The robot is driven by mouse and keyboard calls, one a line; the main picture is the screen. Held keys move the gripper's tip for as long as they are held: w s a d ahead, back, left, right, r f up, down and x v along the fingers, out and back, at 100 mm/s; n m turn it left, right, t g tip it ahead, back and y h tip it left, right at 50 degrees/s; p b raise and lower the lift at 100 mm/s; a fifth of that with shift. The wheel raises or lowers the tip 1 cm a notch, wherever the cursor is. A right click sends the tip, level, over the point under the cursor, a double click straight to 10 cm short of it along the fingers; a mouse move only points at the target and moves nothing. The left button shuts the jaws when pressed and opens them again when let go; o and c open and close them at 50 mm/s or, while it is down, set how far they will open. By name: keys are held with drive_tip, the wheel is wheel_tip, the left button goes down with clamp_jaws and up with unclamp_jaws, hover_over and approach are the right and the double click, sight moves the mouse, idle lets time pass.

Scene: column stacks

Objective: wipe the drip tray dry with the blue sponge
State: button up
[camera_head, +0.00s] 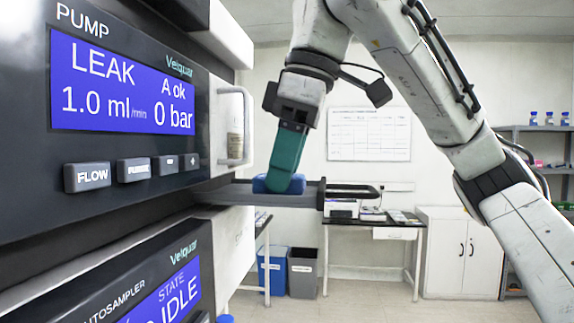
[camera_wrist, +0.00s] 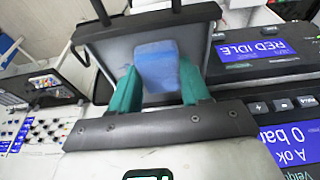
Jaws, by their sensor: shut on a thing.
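The drip tray (camera_head: 312,201) is a dark, shallow tray pulled out from the pump stack, with a black loop handle at its right end. It also shows in the wrist view (camera_wrist: 117,55) with a light grey floor. The blue sponge (camera_head: 262,185) is low in the tray, partly hidden by the green fingers. My gripper (camera_head: 285,180) reaches down from above and is shut on the sponge. In the wrist view the two green fingers (camera_wrist: 160,85) flank the blue sponge (camera_wrist: 156,62). I cannot tell whether the tray floor is wet.
The pump (camera_head: 125,100) stands above the tray at left; its screen reads LEAK, 1.0 ml/min and 0 bar. The autosampler (camera_head: 150,280) is below. A cabinet door handle (camera_head: 247,125) juts out beside my gripper. Bins and a desk (camera_head: 375,225) stand farther back.

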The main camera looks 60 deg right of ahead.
drive_tip(key=shift+w+d+p, duration=0.1)
drive_tip(key=shift+p, duration=0.4)
drive_tip(key=shift+w+d+f+p, duration=0.1)
drive_tip(key=shift+w+d+p, duration=0.2)
drive_tip(key=shift+d, duration=0.45)
drive_tip(key=shift+s+a, duration=0.25)
drive_tip(key=shift+a, duration=0.35)
drive_tip(key=shift+s+a, duration=0.2)
drive_tip(key=shift+a, duration=0.35)
drive_tip(key=shift+w+d+p, duration=0.25)
drive_tip(key=shift+d+p, duration=0.05)
drive_tip(key=shift+d, duration=0.3)
drive_tip(key=shift+w+d+p, duration=0.2)
drive_tip(key=shift+d+p, duration=0.05)
drive_tip(key=shift+d, duration=0.35)
drive_tip(key=shift+s+a+f, duration=0.1)
drive_tip(key=shift+s+a, duration=0.15)
drive_tip(key=shift+a, duration=0.35)
drive_tip(key=shift+s+a+f, duration=0.1)
drive_tip(key=shift+s+a, duration=0.15)
drive_tip(key=shift+a, duration=0.3)
drive_tip(key=shift+w+d+r+p, duration=0.25)
drive_tip(key=shift+w+d+p, duration=0.15)
drive_tip(key=shift+d, duration=0.25)
drive_tip(key=shift+d+f, duration=0.1)
drive_tip(key=shift+d, duration=0.35)
drive_tip(key=shift+s+a, duration=0.2)
drive_tip(key=shift+a, duration=0.4)
drive_tip(key=shift+s+a, duration=0.15)
drive_tip(key=shift+a, duration=0.4)
